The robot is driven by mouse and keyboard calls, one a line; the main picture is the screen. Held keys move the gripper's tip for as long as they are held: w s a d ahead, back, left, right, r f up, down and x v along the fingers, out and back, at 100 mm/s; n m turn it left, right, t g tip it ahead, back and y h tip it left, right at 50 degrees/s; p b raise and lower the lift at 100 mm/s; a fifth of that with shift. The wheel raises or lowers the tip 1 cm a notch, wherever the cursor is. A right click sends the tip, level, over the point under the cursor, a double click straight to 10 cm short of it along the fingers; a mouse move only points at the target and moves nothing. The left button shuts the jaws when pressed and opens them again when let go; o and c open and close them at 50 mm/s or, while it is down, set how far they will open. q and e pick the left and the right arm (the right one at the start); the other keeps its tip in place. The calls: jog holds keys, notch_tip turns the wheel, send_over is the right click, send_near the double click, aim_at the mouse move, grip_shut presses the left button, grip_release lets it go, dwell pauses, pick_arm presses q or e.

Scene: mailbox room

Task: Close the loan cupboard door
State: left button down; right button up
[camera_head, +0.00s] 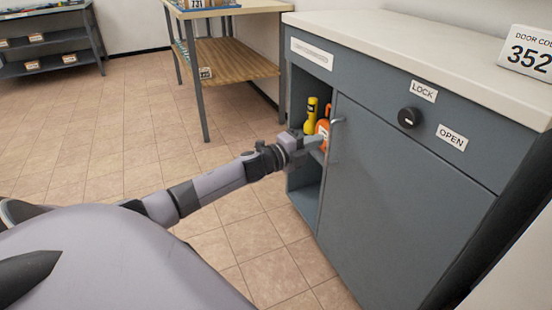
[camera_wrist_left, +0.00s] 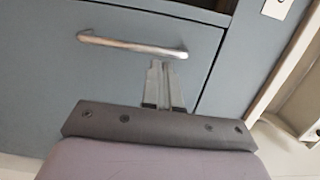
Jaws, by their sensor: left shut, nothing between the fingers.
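The grey loan cupboard door (camera_head: 400,200) covers the right part of the cupboard front. An open gap on its left shows shelves inside. The door's metal handle (camera_head: 336,122) stands near its left edge; the handle also shows in the left wrist view (camera_wrist_left: 130,45). My left gripper (camera_head: 322,141) is shut and empty, in front of the gap and close beside the handle. In the left wrist view its fingertips (camera_wrist_left: 166,66) lie just below one end of the handle. I cannot tell whether they touch it. My right gripper is not in view.
A yellow torch (camera_head: 311,113) and an orange item (camera_head: 323,121) stand inside the cupboard. A black knob (camera_head: 409,117) sits between LOCK and OPEN labels. A "352" sign (camera_head: 528,54) stands on the pale top. A wooden table (camera_head: 235,62) is behind; tiled floor is clear at left.

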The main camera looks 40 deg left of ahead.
pick_arm(q)
jog(key=p+v, duration=0.2)
jog(key=v, duration=0.9)
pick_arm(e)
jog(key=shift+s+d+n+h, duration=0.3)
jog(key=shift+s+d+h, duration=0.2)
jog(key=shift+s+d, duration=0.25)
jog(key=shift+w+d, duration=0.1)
